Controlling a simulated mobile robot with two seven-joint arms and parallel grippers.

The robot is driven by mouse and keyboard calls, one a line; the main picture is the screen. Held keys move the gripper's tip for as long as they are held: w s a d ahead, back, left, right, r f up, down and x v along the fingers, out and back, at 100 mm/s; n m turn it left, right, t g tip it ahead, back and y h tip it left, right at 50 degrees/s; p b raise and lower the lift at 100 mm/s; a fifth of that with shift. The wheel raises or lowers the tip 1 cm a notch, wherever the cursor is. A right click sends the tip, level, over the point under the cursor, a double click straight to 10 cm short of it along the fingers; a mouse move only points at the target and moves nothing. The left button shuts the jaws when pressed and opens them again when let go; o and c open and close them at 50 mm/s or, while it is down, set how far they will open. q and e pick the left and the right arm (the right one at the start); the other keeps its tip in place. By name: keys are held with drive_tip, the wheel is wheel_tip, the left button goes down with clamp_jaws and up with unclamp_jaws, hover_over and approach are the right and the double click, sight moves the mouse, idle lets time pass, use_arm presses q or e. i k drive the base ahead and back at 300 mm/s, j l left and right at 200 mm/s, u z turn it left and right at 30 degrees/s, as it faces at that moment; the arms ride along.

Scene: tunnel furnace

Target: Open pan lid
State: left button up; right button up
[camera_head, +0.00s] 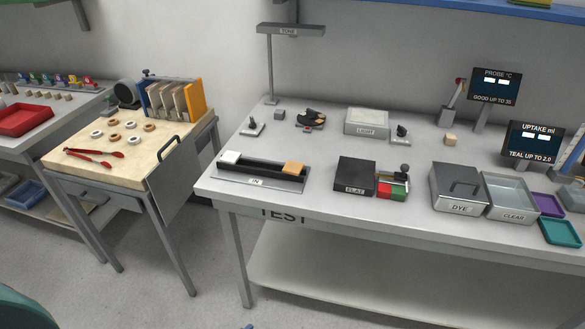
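The pan marked DYE (459,207) stands near the front edge of the white test table, right of centre. Neither of my grippers is in view.
A black ELAS block (355,176) and red-green blocks (390,191) stand left of the DYE pan. Purple (548,205) and teal (560,232) trays lie to the right. Two display screens (494,86) stand behind. A wooden-topped cart (125,170) stands left.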

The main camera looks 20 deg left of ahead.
sight(461, 182)
drive_tip(key=z, duration=0.4)
drive_tip(key=i+z, duration=0.15)
drive_tip(key=z, duration=0.25)
drive_tip(key=i+z, duration=0.1)
drive_tip(key=z, duration=0.35)
drive_tip(key=i+z, duration=0.1)
drive_tip(key=z, duration=0.3)
drive_tip(key=i+j, duration=0.1)
drive_tip(key=i, duration=0.2)
